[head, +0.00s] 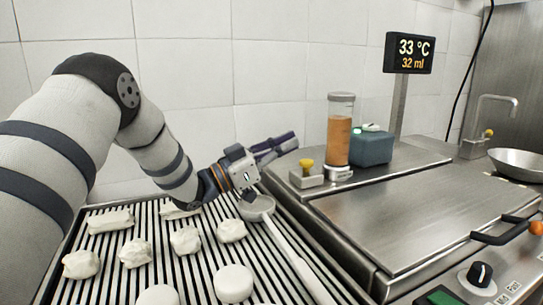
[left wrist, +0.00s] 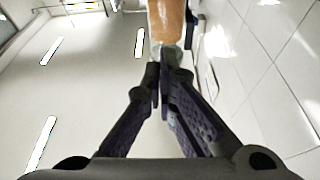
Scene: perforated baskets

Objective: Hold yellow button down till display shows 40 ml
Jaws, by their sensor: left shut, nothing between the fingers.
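The yellow button (head: 307,165) sits on a small metal block at the left end of the steel counter. The display (head: 408,53) on a post reads 33 °C and 32 ml. My left gripper (head: 292,139) is shut and empty, its fingertips a little above and left of the yellow button, apart from it in the head view. In the left wrist view the closed fingers (left wrist: 167,62) point toward the orange-filled clear cylinder (left wrist: 167,18); the button cannot be made out there. The cylinder (head: 339,135) stands upright right of the button. My right gripper is not in view.
A teal box (head: 371,147) stands right of the cylinder. A slatted rack (head: 110,250) with several pale lumps and a ladle (head: 290,250) lies in front left. A steel lid with a black handle (head: 505,229) and a black knob (head: 480,273) are at right.

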